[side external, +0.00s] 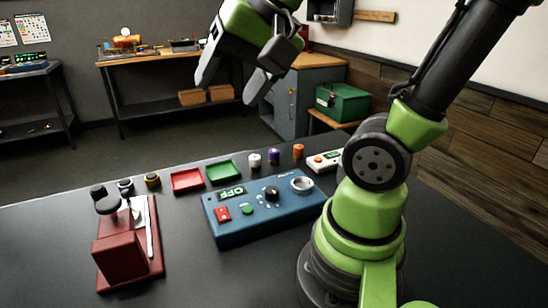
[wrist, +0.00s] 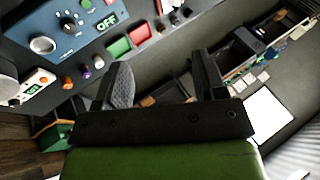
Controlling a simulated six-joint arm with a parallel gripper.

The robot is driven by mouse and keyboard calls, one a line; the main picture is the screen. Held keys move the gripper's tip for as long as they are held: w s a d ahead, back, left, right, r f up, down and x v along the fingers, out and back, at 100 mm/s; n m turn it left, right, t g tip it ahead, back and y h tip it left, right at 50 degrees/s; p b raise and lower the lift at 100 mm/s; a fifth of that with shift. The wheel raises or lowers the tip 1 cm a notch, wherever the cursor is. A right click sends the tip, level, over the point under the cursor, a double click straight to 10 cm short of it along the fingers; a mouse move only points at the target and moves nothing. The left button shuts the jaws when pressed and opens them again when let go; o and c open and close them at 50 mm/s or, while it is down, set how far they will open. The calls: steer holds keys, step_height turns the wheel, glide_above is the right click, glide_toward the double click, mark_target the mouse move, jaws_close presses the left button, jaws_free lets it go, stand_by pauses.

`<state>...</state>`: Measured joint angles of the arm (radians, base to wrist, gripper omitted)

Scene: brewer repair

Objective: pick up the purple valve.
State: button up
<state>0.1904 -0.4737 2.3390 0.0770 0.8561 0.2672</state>
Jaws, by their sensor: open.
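The purple valve (side external: 274,157) is a small upright piece with a pale top, standing near the far edge of the dark table. It stands between a white valve (side external: 254,160) and an orange valve (side external: 298,151). In the wrist view the purple valve (wrist: 85,72) shows at the left, between the white and orange ones. My gripper (side external: 232,92) is open and empty, high above the far side of the table and apart from the valves. In the wrist view its two fingers (wrist: 158,88) stand wide apart with nothing between them.
A blue control box (side external: 235,232) reading OFF sits in front of the valves. Red (side external: 187,180) and green (side external: 223,170) trays lie left of them. A dark red machine (side external: 120,255) stands at the left, with several dark knobs (side external: 125,186) behind it. A white device (side external: 325,160) lies right of the orange valve.

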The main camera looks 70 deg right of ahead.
steer(key=w+d+f+m+h, duration=0.1)
steer(key=w+d+f+m, duration=0.2)
steer(key=w+d+m, duration=0.6)
steer(key=m+g+h, duration=0.1)
steer(key=m+g, duration=0.1)
steer(key=m, duration=1.7)
glide_toward(275, 151)
steer(key=shift+m, duration=0.3)
steer(key=x, duration=0.4)
steer(key=shift+w+d, duration=0.2)
steer(key=shift+w, duration=0.05)
steer(key=shift+x, duration=3.1)
steer(key=shift+s+a, duration=0.1)
steer(key=shift+s, duration=0.1)
steer(key=c, duration=1.1)
